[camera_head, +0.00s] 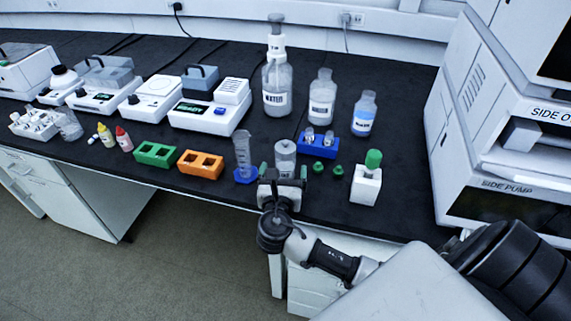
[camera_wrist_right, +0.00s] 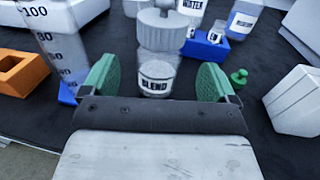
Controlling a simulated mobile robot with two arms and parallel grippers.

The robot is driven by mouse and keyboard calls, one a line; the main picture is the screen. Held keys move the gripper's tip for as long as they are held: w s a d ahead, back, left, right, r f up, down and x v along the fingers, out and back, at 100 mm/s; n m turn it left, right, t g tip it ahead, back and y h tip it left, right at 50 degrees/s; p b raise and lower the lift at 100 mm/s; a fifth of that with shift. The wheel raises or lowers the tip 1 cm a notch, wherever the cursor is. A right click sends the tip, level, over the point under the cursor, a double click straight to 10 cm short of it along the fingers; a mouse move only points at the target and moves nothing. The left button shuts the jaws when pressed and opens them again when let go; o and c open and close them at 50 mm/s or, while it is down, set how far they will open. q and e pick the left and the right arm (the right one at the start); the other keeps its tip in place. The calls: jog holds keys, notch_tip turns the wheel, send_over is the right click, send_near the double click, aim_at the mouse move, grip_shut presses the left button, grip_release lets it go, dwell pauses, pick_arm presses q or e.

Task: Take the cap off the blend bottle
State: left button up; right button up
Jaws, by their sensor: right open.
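The blend bottle (camera_wrist_right: 157,76) stands upright on the dark bench, with its label facing me in the right wrist view. Its grey ribbed cap (camera_wrist_right: 162,28) sits on top of it. In the head view the same bottle (camera_head: 285,160) shows just behind my right gripper (camera_head: 282,182). My right gripper (camera_wrist_right: 158,85) is open, with one green pad left of the bottle and the other right of it. The bottle lies between or just beyond the pads, and the cap is higher in the picture. I see no contact. My left gripper is not in view.
A graduated cylinder (camera_head: 243,158) on a blue base stands close left of the bottle. A blue rack (camera_head: 318,149) with vials is behind it to the right. Small green stoppers (camera_head: 338,170) and a white holder (camera_head: 366,187) stand to the right. An orange rack (camera_head: 200,165) is further left.

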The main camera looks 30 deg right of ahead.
aim_at(284, 168)
jog(key=x, duration=0.5)
jog(key=shift+f, duration=0.25)
jog(key=shift+c, duration=0.5)
jog(key=c, duration=1)
